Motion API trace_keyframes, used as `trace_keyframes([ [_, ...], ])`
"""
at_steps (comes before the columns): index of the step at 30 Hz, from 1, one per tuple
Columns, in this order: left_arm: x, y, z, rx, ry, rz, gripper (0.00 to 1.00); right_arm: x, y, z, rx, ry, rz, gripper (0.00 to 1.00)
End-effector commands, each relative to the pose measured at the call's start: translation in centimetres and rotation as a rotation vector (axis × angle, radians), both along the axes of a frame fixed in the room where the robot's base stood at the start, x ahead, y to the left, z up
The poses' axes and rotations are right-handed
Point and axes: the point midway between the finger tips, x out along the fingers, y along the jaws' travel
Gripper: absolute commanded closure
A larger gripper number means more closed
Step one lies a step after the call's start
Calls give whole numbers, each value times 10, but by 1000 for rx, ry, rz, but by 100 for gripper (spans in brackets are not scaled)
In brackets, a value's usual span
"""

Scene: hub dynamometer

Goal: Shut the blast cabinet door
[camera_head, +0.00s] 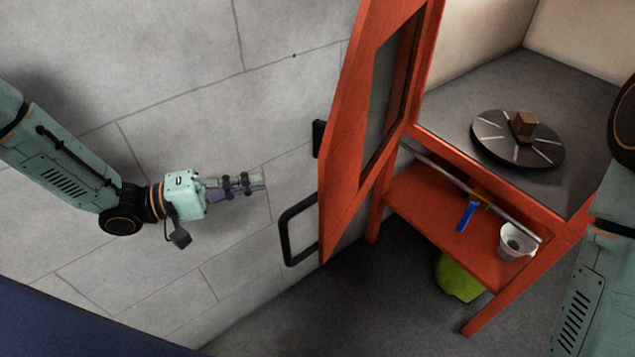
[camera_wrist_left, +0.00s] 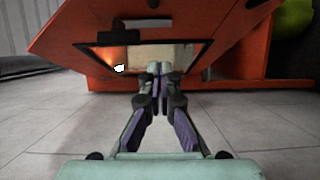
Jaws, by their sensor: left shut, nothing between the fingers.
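The orange blast cabinet (camera_head: 440,136) stands at the right in the head view. Its door (camera_head: 345,195) stands open, swung out to the left, with a dark framed window (camera_head: 393,95) and a black loop handle (camera_head: 284,232). In the left wrist view the door (camera_wrist_left: 222,28) fills the upper part, its window (camera_wrist_left: 135,57) behind the fingertips. My left gripper (camera_head: 259,180) is shut and empty, left of the door and above the handle in the head view, apparently apart from it. It also shows in the wrist view (camera_wrist_left: 160,68). My right gripper is out of view.
Inside the cabinet a round turntable (camera_head: 490,148) carries a small brown block (camera_head: 524,124). A lower shelf (camera_head: 415,195) holds a blue-handled tool (camera_head: 466,217) and a white cup (camera_head: 514,242). A lime-green bag (camera_head: 457,280) lies below. Grey tiled floor left of the door is clear.

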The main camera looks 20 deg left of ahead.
Motion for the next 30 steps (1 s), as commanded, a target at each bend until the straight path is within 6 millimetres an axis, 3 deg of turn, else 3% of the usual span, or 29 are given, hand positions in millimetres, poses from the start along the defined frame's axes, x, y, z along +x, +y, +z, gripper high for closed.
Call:
trace_keyframes([
  [20,42,-79,-3,5,-2,-6,100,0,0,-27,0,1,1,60],
  [30,33,-113,-2,3,-1,-4,100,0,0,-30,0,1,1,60],
])
